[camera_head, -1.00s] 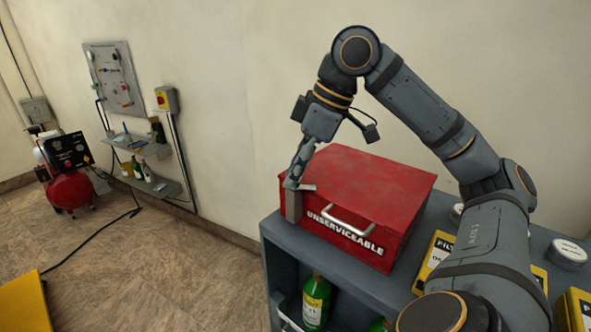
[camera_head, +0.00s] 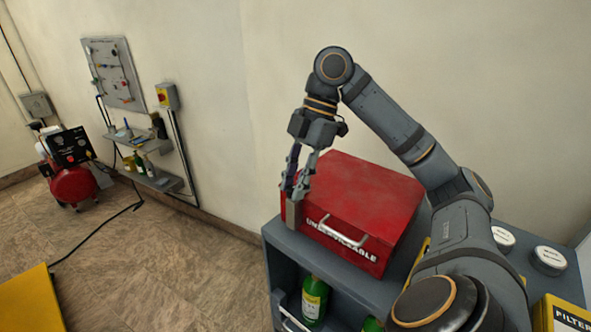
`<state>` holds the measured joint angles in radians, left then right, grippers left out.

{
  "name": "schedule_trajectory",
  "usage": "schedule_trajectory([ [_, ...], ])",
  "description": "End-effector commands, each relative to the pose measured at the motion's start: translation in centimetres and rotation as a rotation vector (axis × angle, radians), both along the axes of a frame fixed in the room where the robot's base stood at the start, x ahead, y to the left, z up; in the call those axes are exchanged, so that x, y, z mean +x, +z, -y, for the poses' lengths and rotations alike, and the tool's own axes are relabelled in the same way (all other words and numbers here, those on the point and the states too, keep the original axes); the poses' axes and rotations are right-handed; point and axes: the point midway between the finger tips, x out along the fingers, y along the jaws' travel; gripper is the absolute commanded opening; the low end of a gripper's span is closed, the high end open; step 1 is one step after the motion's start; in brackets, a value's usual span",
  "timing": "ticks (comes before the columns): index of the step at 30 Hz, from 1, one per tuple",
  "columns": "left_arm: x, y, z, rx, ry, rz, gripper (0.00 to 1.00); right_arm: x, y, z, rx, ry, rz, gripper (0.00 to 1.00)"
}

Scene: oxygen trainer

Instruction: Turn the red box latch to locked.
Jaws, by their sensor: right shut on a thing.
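The red box (camera_head: 370,195), lettered UNSERVICEABLE, sits shut on top of the grey cabinet (camera_head: 275,238). A pale metal handle (camera_head: 343,236) is on its front face. My right gripper (camera_head: 294,198) reaches down to the box's front left corner, fingers pointing down. It is shut on a small grey-tan piece there, which looks like the latch (camera_head: 292,215). The fingers hide part of this piece, and I cannot tell its exact angle. My left gripper is not in view.
Green bottles (camera_head: 314,298) stand on the cabinet's lower shelf. White round tins (camera_head: 549,260) and a yellow filter box (camera_head: 560,315) are at the right. A wall shelf, red compressor (camera_head: 72,185) and yellow surface (camera_head: 30,300) are at the left.

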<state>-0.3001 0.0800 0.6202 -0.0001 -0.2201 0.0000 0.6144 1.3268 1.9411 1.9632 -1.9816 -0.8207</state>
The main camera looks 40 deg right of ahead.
Motion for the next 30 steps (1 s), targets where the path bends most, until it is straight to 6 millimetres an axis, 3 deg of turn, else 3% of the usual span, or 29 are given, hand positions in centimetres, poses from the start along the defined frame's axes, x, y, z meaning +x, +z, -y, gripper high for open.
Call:
schedule_trajectory([
  [3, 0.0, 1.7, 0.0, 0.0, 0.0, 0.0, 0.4, 0.0, 0.4, 0.0, -0.001, 0.071, -0.004, 0.0],
  [10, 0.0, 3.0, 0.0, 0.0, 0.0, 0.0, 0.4, 0.1, 0.2, 0.0, -0.001, 0.164, -0.002, 0.0],
  [29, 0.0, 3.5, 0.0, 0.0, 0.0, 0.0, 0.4, 0.1, -0.1, 0.0, -0.002, 0.207, -0.002, 0.0],
  [30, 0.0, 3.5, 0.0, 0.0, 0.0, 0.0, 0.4, 0.1, -0.1, 0.0, -0.002, 0.207, -0.002, 0.28],
])
